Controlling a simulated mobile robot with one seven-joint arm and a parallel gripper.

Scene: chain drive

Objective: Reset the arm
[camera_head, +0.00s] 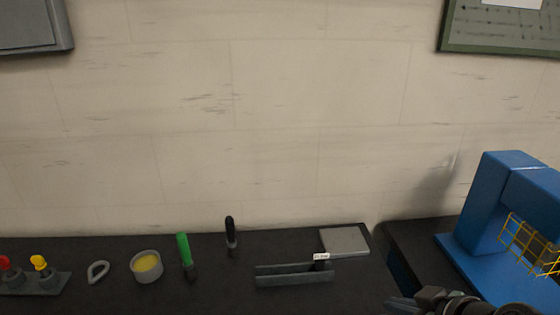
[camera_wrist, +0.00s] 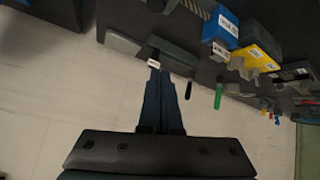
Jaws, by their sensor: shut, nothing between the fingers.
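My gripper (camera_head: 402,303) shows at the bottom right of the head view, in front of the gap between the dark bench and the blue machine. In the wrist view my gripper (camera_wrist: 159,72) has its two long fingers side by side, shut and with nothing held. The fingertips point toward the bench edge, near a small white label. Much of my arm is outside the head view.
The dark bench (camera_head: 210,295) holds a green-handled tool (camera_head: 184,250), a black-handled tool (camera_head: 230,235), a bowl with yellow contents (camera_head: 146,267), a grey channel holder (camera_head: 290,279) and a grey plate (camera_head: 344,241). A blue machine (camera_head: 485,205) with yellow mesh stands right.

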